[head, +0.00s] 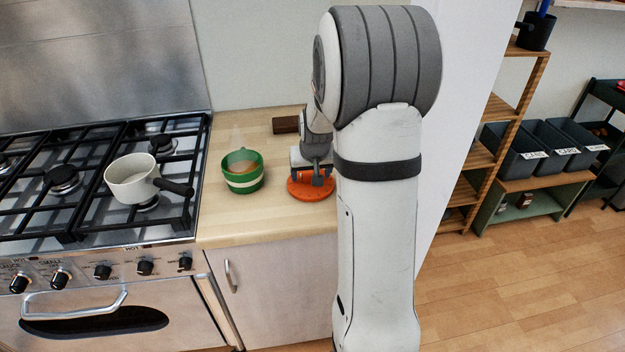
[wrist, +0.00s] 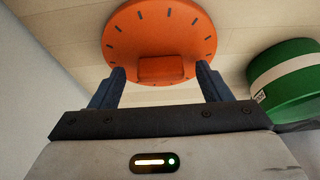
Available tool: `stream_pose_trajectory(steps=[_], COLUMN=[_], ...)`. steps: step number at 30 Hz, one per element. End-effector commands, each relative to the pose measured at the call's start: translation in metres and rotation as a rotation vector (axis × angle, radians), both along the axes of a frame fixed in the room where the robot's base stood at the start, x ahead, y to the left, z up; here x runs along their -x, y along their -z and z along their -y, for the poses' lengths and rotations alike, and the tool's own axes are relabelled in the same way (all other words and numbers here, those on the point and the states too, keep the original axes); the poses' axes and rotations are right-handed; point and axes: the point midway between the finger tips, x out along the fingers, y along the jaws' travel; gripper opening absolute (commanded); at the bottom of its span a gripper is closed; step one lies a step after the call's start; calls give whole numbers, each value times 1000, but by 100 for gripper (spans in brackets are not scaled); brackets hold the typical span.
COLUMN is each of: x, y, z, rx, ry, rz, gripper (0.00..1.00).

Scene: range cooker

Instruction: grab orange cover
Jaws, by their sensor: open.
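The orange cover (head: 308,191) is a flat round disc lying on the wooden counter, right of the green pot. In the wrist view the orange cover (wrist: 160,38) shows dark marks around its rim and a raised block-shaped handle (wrist: 167,69) on its face. My gripper (wrist: 160,78) is open, with one dark finger on each side of the handle. I cannot tell whether the fingers touch the cover. In the head view my gripper (head: 312,178) is over the cover and hides part of it, and my arm hides its right side.
A green pot (head: 243,181) with a pale band stands just left of the cover; it also shows in the wrist view (wrist: 285,85). A white saucepan (head: 130,180) sits on the cooker (head: 60,215). A dark brown block (head: 286,125) lies at the counter's back. The counter's front is clear.

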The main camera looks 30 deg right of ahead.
Motion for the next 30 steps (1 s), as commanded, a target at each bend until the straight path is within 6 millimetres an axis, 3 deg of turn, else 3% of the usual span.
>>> stream_pose_trajectory(steps=[6,24,30], x=[0,0,0], y=[1,1,0], z=[0,-1,-1], rx=[0,0,0], ry=[-1,-2,-2], rz=[0,0,0], gripper=[71,23,22])
